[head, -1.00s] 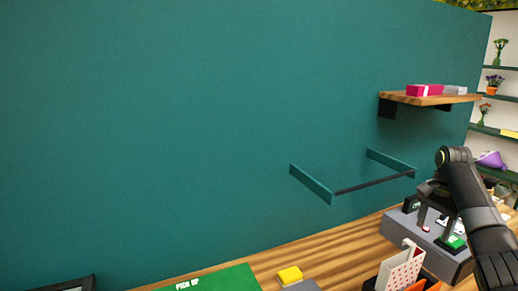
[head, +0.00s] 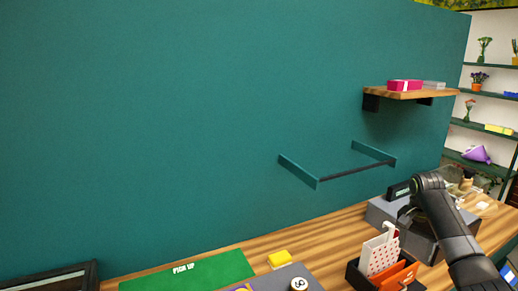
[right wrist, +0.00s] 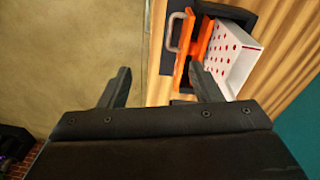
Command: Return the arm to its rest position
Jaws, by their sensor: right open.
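My right arm (head: 450,225) comes in from the lower right in the head view and bends at a raised joint over the grey box on the counter. Its gripper is mostly hidden there. In the right wrist view my right gripper (right wrist: 163,80) shows two dark fingers spread apart with nothing between them. It is open. Beyond the right finger is a dark holder (right wrist: 168,60) with an orange item and a white red-dotted item (right wrist: 232,58). My left gripper is not in view.
The wooden counter (head: 225,245) holds a green pick-up mat (head: 190,272), a yellow block (head: 280,259) and a grey box (head: 378,212). A dark rail (head: 355,172) and a wooden shelf (head: 415,94) with a pink box (head: 404,86) stick out from the teal wall.

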